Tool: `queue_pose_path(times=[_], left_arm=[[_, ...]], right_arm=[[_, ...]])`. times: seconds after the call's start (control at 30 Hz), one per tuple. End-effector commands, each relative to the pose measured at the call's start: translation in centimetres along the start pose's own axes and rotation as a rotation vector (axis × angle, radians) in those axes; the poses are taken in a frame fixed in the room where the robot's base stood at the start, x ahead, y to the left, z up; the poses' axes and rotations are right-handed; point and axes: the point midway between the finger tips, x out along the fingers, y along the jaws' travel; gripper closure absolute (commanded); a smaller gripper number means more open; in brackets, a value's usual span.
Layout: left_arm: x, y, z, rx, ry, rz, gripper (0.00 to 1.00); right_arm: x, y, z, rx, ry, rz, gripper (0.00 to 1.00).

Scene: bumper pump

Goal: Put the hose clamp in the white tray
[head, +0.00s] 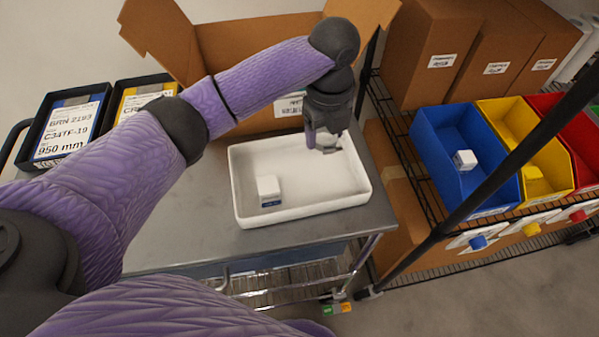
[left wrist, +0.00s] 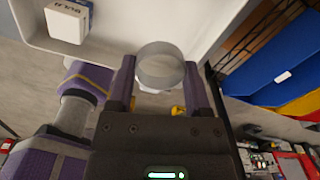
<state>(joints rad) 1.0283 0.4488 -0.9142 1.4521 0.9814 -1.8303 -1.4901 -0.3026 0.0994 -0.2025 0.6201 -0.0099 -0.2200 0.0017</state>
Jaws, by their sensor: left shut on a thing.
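The hose clamp (left wrist: 160,66) is a thin grey metal ring, seen between the two fingers in the left wrist view. My left gripper (left wrist: 158,88) is shut on it. In the head view my left gripper (head: 326,140) points down over the right part of the white tray (head: 252,216), and the clamp shows only as a small grey shape (head: 328,149) at its fingertips. I cannot tell the exact gap between clamp and tray floor. The tray rim also shows in the left wrist view (left wrist: 135,47). My right gripper is not in view.
A small white box (head: 268,188) stands in the tray's left part; the tray floor is otherwise clear. An open cardboard box (head: 245,45) is behind the tray. Blue (head: 470,195), yellow (head: 548,185) and red bins sit on a wire rack at right, behind a dark post (head: 500,165).

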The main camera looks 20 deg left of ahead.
Motion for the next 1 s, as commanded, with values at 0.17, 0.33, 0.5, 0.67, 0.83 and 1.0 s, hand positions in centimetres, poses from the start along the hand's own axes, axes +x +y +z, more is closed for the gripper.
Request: queue_pose_path(times=[0.17,0.33,0.5,0.67,0.83,1.0], left_arm=[[4.1,0.1,-0.1,0.013,0.002,0.005,0.92],[7.4,0.1,-0.1,0.012,0.001,0.004,0.92],[10.0,0.1,-0.1,0.012,0.0,0.001,0.92],[9.7,0.0,-0.1,0.012,-0.001,0.0,0.92],[10.2,0.1,-0.1,0.011,-0.001,0.001,0.92],[10.3,0.1,-0.1,0.011,-0.001,0.003,0.09]], right_arm=[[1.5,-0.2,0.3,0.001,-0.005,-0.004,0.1],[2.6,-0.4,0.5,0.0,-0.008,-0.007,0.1],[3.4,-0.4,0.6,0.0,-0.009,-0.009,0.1],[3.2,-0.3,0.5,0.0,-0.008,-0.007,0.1],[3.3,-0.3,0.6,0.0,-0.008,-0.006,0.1],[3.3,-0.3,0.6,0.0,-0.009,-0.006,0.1]])
